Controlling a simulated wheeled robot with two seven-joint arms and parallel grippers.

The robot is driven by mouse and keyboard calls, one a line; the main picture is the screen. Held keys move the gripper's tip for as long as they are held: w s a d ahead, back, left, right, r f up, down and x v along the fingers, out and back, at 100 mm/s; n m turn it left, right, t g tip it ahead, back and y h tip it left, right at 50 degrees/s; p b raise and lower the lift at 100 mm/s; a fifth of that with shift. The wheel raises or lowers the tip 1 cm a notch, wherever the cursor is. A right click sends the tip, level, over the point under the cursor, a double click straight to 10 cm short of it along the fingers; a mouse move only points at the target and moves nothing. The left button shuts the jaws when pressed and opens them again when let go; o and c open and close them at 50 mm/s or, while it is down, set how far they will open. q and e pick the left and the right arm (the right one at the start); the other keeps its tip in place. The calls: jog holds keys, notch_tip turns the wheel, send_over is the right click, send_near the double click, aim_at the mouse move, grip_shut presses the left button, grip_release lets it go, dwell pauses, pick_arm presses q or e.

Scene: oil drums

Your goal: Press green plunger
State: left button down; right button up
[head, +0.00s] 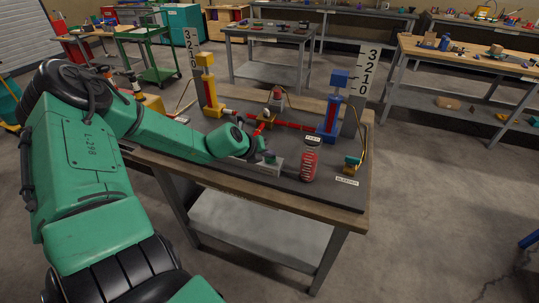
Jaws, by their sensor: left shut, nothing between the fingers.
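A small green plunger (270,157) stands on a pale grey block (266,169) near the front middle of the bench top. My left gripper (258,150) reaches in from the left and is shut with nothing held. Its tip is just behind and left of the plunger. They overlap in this view, so I cannot tell whether they touch. The gripper's fingers are small and partly hidden by my green wrist. My right gripper is out of view.
On the bench (318,187) stand a yellow column (207,85), a blue column (332,110), red pipes (290,124) and a red canister (309,160). A small yellow and teal device (352,164) is at the right. Numbered scale boards stand behind.

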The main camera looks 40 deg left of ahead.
aim_at(268, 158)
pick_arm(q)
jog(key=shift+s+d+f, duration=0.1)
jog(key=shift+s+f, duration=0.25)
jog(key=shift+f, duration=0.5)
jog(key=shift+s+b, duration=0.1)
jog(key=shift+b, duration=0.2)
jog(key=shift+r, duration=0.1)
jog(key=r+p, duration=0.3)
jog(key=w+r+p, duration=0.1)
jog(key=r+p, duration=0.1)
jog(key=shift+w+a+r+p, duration=0.1)
jog(key=shift+a+r+p, duration=0.25)
jog(key=shift+a, duration=0.05)
jog(key=shift+r, duration=0.15)
jog(key=shift+w, duration=0.1)
